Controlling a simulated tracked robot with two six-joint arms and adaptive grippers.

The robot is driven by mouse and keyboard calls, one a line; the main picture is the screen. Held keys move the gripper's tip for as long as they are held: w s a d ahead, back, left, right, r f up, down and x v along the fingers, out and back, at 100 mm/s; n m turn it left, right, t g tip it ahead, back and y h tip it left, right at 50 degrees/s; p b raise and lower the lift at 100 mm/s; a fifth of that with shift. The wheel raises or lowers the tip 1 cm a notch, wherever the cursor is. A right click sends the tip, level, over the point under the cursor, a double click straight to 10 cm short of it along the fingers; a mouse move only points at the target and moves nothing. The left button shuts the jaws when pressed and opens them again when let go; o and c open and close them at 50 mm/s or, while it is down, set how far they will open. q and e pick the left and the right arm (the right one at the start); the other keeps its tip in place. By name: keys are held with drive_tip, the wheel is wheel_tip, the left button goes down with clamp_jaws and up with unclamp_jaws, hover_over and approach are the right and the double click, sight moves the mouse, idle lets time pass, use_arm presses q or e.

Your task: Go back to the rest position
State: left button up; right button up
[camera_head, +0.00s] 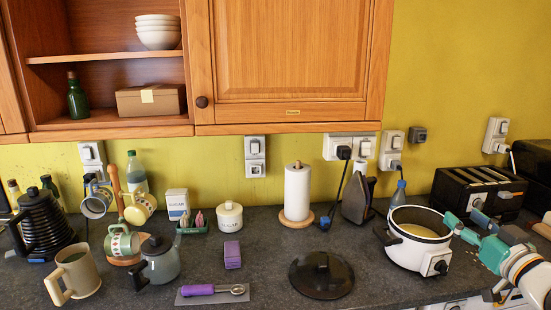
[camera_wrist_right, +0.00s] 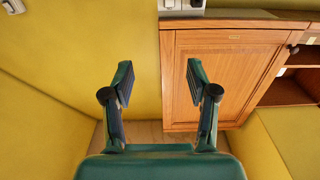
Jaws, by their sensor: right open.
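My right gripper (camera_head: 468,221) is teal and dark, at the right of the head view, just right of the white pot and in front of the toaster. Its jaws are apart with nothing between them. In the right wrist view both fingers (camera_wrist_right: 160,82) stand apart, with yellow wall and a wooden cabinet door beyond. My left gripper is not in view. The white pot (camera_head: 405,255) holds something yellowish; its right edge is close to my gripper, and I cannot tell the gap.
The black toaster (camera_head: 475,192) stands behind my right gripper. A black lid (camera_head: 320,275), a paper towel roll (camera_head: 297,192), a purple-handled scoop (camera_head: 212,290) and several mugs and pots stand on the dark counter (camera_head: 260,262). Wooden cabinets (camera_head: 290,55) hang above.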

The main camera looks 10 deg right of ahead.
drive_tip(key=w+a+f+g+y, duration=0.2)
drive_tip(key=w+a+f+y, duration=0.15)
drive_tip(key=a+f, duration=0.45)
drive_tip(key=w+a+f+g+y, duration=0.1)
drive_tip(key=w+a+f+y, duration=0.1)
drive_tip(key=w+a+f, duration=0.6)
drive_tip(key=s+a+f+m+g+y, duration=0.1)
drive_tip(key=s+a+f+g, duration=0.1)
drive_tip(key=a+f, duration=0.5)
drive_tip(key=s+a+f+g+y, duration=0.1)
drive_tip(key=s+a+f+g, duration=0.15)
drive_tip(key=f, duration=0.75)
drive_tip(key=s+a+f+g, duration=0.5)
drive_tip(key=s+a+f, duration=0.5)
drive_tip(key=f, duration=0.4)
drive_tip(key=s+a+f+g, duration=0.1)
drive_tip(key=s+f+g, duration=0.1)
drive_tip(key=s, duration=0.5)
drive_tip(key=s+a+f+g+h, duration=0.1)
drive_tip(key=s+f+g, duration=0.2)
drive_tip(key=s, duration=0.5)
drive_tip(key=shift+s+f, duration=0.15)
drive_tip(key=shift+f, duration=0.35)
